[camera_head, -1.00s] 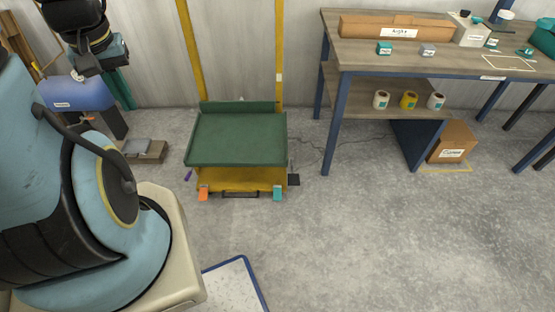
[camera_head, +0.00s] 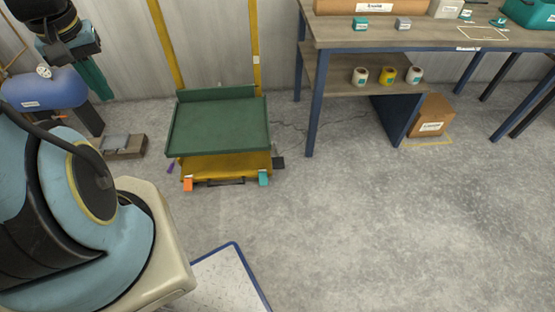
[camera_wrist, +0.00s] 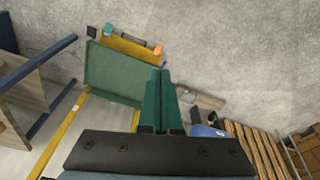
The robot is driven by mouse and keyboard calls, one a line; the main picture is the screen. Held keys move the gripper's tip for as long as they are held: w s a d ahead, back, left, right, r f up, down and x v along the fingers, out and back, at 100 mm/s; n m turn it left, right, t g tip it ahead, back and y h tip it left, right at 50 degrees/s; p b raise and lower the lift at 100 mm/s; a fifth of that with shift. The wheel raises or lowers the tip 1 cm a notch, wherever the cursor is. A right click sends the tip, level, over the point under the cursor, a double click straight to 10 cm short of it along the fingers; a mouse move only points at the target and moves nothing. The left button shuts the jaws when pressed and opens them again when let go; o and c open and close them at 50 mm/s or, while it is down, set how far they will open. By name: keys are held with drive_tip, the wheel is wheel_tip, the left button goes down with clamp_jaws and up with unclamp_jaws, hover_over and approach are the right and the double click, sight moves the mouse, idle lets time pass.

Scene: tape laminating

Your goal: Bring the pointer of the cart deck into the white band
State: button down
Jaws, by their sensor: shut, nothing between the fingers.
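The cart's green deck (camera_head: 218,127) sits low over its yellow base (camera_head: 230,165), in front of two yellow uprights (camera_head: 168,45). A small white mark (camera_head: 257,60) shows on the right upright, above the deck; I cannot tell whether it is the white band. The pointer cannot be made out. An orange pedal (camera_head: 188,184) and a teal pedal (camera_head: 263,178) are at the base's front. The deck also shows in the wrist view (camera_wrist: 112,75). My gripper (camera_wrist: 160,73) is shut and empty, its green fingers together. In the head view it hangs left of the cart, apart from it.
A workbench (camera_head: 390,33) with a lower shelf of rolls (camera_head: 387,75) stands right of the cart. A cardboard box (camera_head: 430,115) is under it. A blue tank (camera_head: 45,90) is at left. A blue-edged white panel (camera_head: 228,280) lies in front. The floor at right is clear.

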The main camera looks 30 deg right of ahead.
drive_tip(key=w+d+f+b, duration=0.4)
drive_tip(key=d+f+b, duration=0.1)
drive_tip(key=f, duration=0.2)
drive_tip(key=w+d+f+b, duration=0.4)
drive_tip(key=f+b, duration=0.1)
drive_tip(key=f, duration=0.2)
drive_tip(key=m+t+h+b, duration=0.1)
drive_tip(key=m+b, duration=0.3)
drive_tip(key=b, duration=2.3)
hover_over(277, 162)
drive_tip(key=s+a, duration=0.2)
drive_tip(key=s, duration=0.1)
wheel_tip(277, 162, down, 42)
drive_tip(key=shift+s+d+r, duration=0.1)
drive_tip(key=shift+s+d, duration=0.15)
drive_tip(key=shift+d, duration=0.05)
drive_tip(key=b+x, duration=0.2)
drive_tip(key=x, duration=0.2)
drive_tip(key=b+x, duration=0.2)
drive_tip(key=x, duration=0.3)
drive_tip(key=b+x, duration=0.2)
drive_tip(key=x, duration=0.3)
drive_tip(key=shift+s+a, duration=0.2)
drive_tip(key=shift+s, duration=0.05)
